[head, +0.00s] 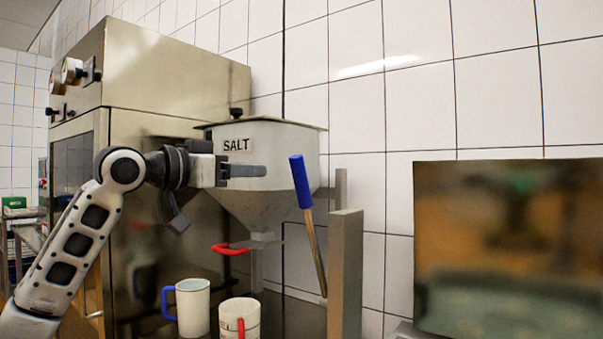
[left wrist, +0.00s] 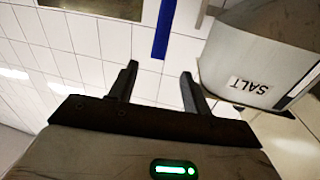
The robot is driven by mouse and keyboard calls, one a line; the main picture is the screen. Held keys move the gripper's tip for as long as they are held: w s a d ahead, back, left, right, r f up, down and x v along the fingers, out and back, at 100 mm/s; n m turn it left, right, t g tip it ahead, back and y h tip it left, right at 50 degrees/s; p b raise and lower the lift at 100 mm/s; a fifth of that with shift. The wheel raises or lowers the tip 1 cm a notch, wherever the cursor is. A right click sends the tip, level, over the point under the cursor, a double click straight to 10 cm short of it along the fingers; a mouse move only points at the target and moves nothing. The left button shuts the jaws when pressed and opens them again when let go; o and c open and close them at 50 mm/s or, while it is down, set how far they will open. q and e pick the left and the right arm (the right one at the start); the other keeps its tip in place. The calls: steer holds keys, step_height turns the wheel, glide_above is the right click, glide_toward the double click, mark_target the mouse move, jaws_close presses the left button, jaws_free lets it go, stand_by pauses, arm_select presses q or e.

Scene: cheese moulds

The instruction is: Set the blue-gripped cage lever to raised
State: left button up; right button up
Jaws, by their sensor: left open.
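The cage lever has a blue grip (head: 300,182) on a thin metal rod (head: 316,250). It points upward with its top leaning left, beside a grey post (head: 347,275); the rod's lower end is near the post's foot. My left gripper (head: 262,171) is level, open and empty, in front of the salt hopper and left of the blue grip, apart from it. In the left wrist view the blue grip (left wrist: 163,32) lies beyond the gap between the open fingertips (left wrist: 158,70). My right gripper is not in view.
The SALT hopper (head: 270,135) with a red handle (head: 230,249) stands behind my left gripper. Below are a blue-handled mug (head: 193,307) and a red-handled mug (head: 240,312). A steel cabinet (head: 180,80) is left, a blurry panel (head: 510,250) right.

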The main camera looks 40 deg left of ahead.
mark_target(293, 171)
arm_select(q)
steer(key=w+p, duration=0.1)
steer(key=w, duration=0.3)
steer(key=w+p, duration=0.1)
steer(key=w, duration=0.4)
steer(key=w+d+p, duration=0.1)
steer(key=w+p, duration=0.1)
steer(key=w, duration=0.2)
steer(key=shift+w, duration=0.35)
steer(key=shift+f, duration=0.1)
jaws_close()
